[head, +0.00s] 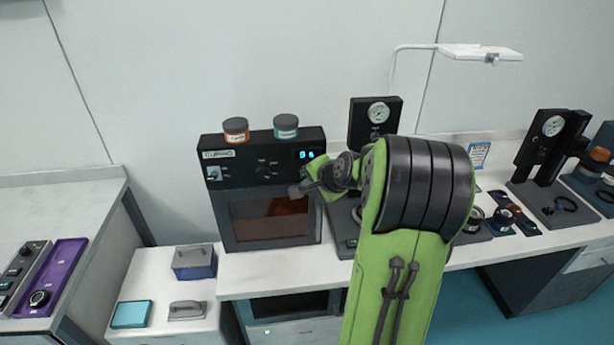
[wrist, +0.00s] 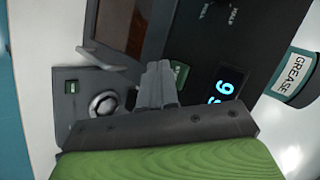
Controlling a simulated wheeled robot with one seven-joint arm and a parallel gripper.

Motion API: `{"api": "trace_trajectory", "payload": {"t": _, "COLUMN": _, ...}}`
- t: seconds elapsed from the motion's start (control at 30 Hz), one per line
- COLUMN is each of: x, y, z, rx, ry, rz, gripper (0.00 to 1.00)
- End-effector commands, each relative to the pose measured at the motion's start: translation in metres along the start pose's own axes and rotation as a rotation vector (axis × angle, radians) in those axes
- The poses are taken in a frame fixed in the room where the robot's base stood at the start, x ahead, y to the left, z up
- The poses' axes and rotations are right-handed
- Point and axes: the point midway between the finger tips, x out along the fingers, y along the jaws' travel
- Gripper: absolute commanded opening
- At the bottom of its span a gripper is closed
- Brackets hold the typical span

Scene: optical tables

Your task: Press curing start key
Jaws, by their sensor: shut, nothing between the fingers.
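The dark curing oven (head: 212,146) stands against the wall in the head view, with a blue lit display (head: 306,155) at its upper right. The display also shows in the wrist view (wrist: 222,91). My gripper (head: 296,191) is in front of the oven's right side. In the wrist view my gripper (wrist: 160,68) is shut and empty, its fingertips over the oven's front beside a small green key (wrist: 181,72). The fingers partly hide this key; its lettering is unreadable, and I cannot tell whether they touch it.
An orange-labelled jar (head: 236,130) and a teal-labelled jar (head: 286,127) stand on the oven. A knob (head: 263,168) and a light switch-like control (head: 214,173) are on its front. The oven's door handle (wrist: 102,58) is close to my fingers. A grey device (wrist: 68,105) stands beside the oven.

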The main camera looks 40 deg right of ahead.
Motion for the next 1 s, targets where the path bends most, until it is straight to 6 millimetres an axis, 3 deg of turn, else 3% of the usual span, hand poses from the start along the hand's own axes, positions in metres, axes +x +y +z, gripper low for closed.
{"api": "trace_trajectory", "payload": {"t": 0.27, "x": -0.003, "y": 0.002, "z": 0.002, "rx": 0.000, "ry": 0.001, "rz": 0.001, "gripper": 0.00}}
{"api": "trace_trajectory", "payload": {"t": 0.73, "x": -0.034, "y": 0.025, "z": 0.024, "rx": 0.000, "ry": 0.001, "rz": 0.000, "gripper": 0.00}}
{"api": "trace_trajectory", "payload": {"t": 1.0, "x": -0.035, "y": 0.025, "z": 0.025, "rx": 0.000, "ry": 0.000, "rz": 0.000, "gripper": 0.00}}
